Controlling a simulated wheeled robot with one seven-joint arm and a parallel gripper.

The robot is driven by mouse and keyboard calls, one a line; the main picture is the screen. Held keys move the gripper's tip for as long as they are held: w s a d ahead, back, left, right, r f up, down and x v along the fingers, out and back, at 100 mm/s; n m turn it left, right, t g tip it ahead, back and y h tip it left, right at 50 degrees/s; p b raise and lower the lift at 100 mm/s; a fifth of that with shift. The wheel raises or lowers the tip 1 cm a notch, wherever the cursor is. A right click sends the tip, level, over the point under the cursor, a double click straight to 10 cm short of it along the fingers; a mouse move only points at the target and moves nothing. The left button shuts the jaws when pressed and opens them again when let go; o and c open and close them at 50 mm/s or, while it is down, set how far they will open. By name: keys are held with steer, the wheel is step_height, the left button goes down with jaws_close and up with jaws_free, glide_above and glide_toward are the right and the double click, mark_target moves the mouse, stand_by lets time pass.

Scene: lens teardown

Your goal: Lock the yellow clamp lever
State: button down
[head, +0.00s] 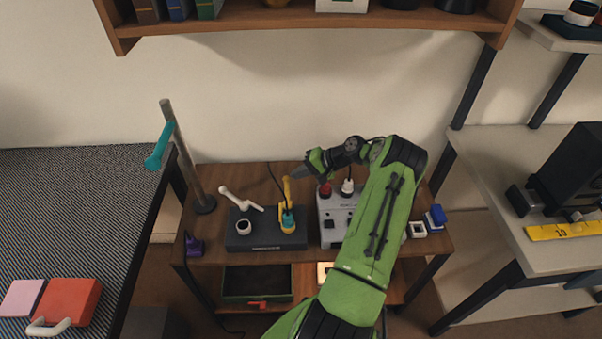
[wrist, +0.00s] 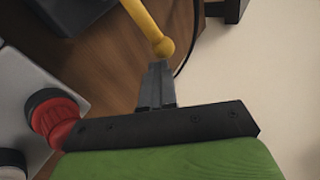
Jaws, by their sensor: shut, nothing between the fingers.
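The yellow clamp lever (head: 287,190) stands nearly upright on the dark base block (head: 262,241) on the wooden bench. A teal part sits at its foot. In the wrist view the lever (wrist: 146,22) comes down from the top edge and ends in a round ball tip just ahead of my fingers. My gripper (head: 296,173) is at the lever's upper end, to its right. In the wrist view my gripper (wrist: 158,70) is shut and empty, its fingertips close to the ball. I cannot tell whether they touch it.
A grey box (head: 330,239) with a red knob (head: 326,190) and a white knob (head: 348,187) stands right of the base block, below my arm. The red knob (wrist: 55,113) is close to my gripper in the wrist view. A white lever (head: 240,199) and a post (head: 181,150) are left.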

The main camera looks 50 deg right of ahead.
steer(key=shift+w+a, duration=0.1)
steer(key=shift+w, duration=0.05)
steer(key=p+v, duration=0.3)
steer(key=v, duration=1.3)
steer(key=shift+p, duration=0.35)
steer(key=shift+f, duration=0.1)
